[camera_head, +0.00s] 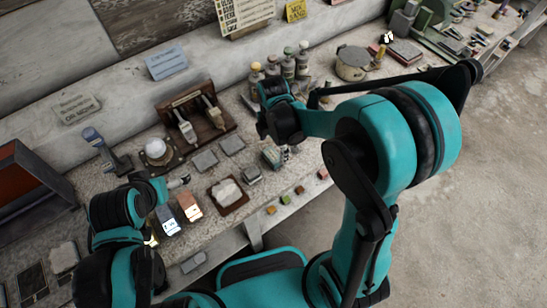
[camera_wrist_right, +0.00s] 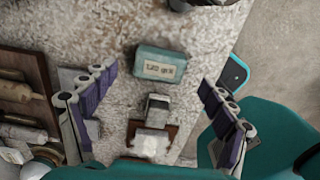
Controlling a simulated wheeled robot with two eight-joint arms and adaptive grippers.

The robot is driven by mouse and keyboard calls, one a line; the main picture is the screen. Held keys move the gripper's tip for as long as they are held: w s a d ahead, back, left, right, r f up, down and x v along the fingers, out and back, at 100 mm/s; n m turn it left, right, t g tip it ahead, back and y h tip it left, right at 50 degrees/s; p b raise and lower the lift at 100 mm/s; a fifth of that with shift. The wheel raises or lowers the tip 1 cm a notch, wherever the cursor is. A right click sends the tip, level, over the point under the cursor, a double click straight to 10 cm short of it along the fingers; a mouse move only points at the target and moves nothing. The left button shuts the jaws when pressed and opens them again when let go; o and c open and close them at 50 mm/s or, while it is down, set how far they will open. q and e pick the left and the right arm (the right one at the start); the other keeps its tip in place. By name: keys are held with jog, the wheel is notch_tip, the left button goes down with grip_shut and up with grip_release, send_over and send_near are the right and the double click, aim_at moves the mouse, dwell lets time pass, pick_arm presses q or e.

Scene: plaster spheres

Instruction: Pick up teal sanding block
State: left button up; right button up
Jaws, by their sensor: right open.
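The teal sanding block (camera_wrist_right: 160,65) lies on the speckled worktop in the right wrist view, with a pale label on its top. It also shows, small and partly covered, in the head view (camera_head: 271,157). My right gripper (camera_wrist_right: 157,85) is open, its purple-padded fingers spread to either side with nothing between them touching. The block sits a little beyond the line between the fingertips. In the head view my right gripper (camera_head: 284,146) hangs over the worktop close to the block, mostly hidden by its wrist. My left gripper (camera_head: 177,183) is low over the left worktop; its fingers are too small to judge.
A grey block (camera_head: 252,174) and a brown board with a white lump (camera_head: 228,192) lie beside the teal block. A white sphere (camera_head: 155,149) on a stand and a wooden tool rack (camera_head: 195,118) stand behind. Several small coloured blocks line the worktop's front edge.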

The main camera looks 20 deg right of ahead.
aim_at(272, 155)
notch_tip(272, 155, down, 5)
jog(key=shift+a+f+b, duration=0.15)
jog(key=shift+b, duration=0.95)
jog(key=c, duration=1.2)
jog(key=shift+r, duration=0.2)
jog(key=shift+c, duration=0.2)
notch_tip(272, 155, up, 5)
jog(key=shift+f+p, duration=0.2)
jog(key=shift+p, duration=1.05)
jog(key=s+d+r+p, duration=0.3)
jog(key=s+d+r, duration=0.3)
jog(key=d, duration=0.3)
jog(key=shift+s+d, duration=0.15)
jog(key=shift+s, duration=0.5)
jog(key=shift+r, duration=0.1)
